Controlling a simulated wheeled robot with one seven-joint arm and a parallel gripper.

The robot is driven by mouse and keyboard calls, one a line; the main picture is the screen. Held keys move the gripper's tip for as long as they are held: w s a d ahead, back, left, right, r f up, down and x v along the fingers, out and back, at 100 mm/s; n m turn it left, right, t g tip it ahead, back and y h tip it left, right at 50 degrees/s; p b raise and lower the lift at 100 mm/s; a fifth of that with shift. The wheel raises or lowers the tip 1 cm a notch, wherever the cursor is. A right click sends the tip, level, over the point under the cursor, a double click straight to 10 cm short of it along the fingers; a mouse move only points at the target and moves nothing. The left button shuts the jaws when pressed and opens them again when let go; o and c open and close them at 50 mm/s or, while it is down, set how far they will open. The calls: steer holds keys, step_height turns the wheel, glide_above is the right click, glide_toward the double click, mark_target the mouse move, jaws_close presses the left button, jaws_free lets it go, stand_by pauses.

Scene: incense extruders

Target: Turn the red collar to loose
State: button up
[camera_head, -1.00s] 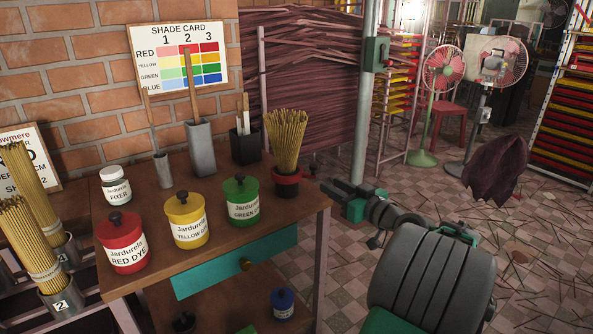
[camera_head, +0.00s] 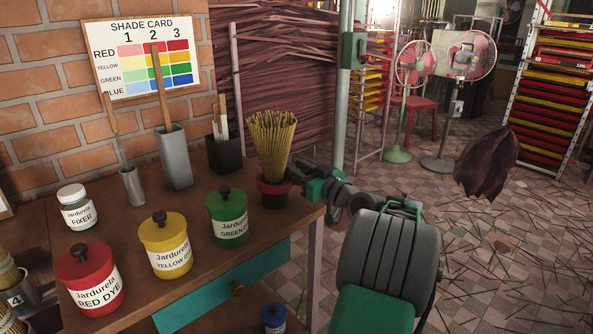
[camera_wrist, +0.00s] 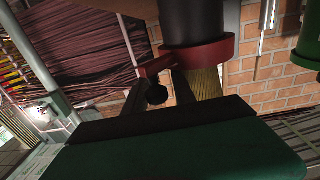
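The red collar (camera_head: 274,187) rings a dark holder with a bundle of yellow sticks (camera_head: 271,145), at the right end of the wooden table. In the wrist view, where the scene appears upside down, the collar (camera_wrist: 205,54) has a short red lever ending in a black ball knob (camera_wrist: 157,95). My gripper (camera_wrist: 158,90) has its fingers on either side of the knob, and they look apart from it. In the head view my gripper (camera_head: 302,180) reaches the holder from the right. The knob is hard to make out there.
Red (camera_head: 92,280), yellow (camera_head: 166,246) and green (camera_head: 228,217) dye jars stand left of the holder. A black box (camera_head: 225,153) stands behind it. A pole (camera_head: 342,110) rises behind my arm. The floor at right is open but strewn with sticks.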

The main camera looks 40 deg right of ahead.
steer(key=shift+w, duration=0.1)
jaws_close()
stand_by(1.4)
